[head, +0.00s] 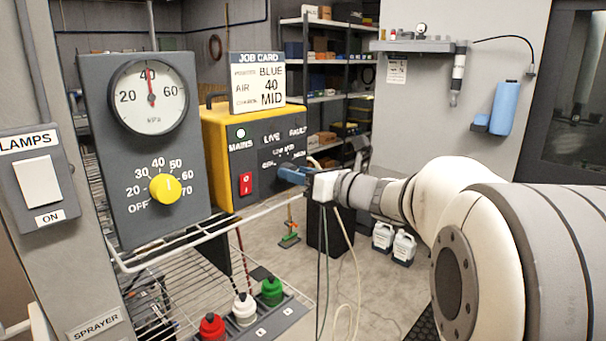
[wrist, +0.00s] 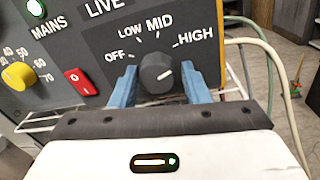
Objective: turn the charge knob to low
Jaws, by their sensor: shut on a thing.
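The charge knob (wrist: 157,72) is a dark round knob on the yellow unit's grey front panel, with OFF, LOW, MID and HIGH printed around it. A pale mark on its face sits right of centre, toward the HIGH side; its exact direction is hard to read. My gripper's blue fingers (wrist: 160,88) stand on either side of the knob, shut on it. In the head view my gripper (head: 292,175) reaches the panel from the right and hides the knob.
The red mains switch (head: 245,184) is left of the knob. A job card (head: 258,84) on top reads BLUE, 40, MID. A gauge panel with a yellow dial (head: 165,188) stands nearer left. Hoses hang beside my gripper.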

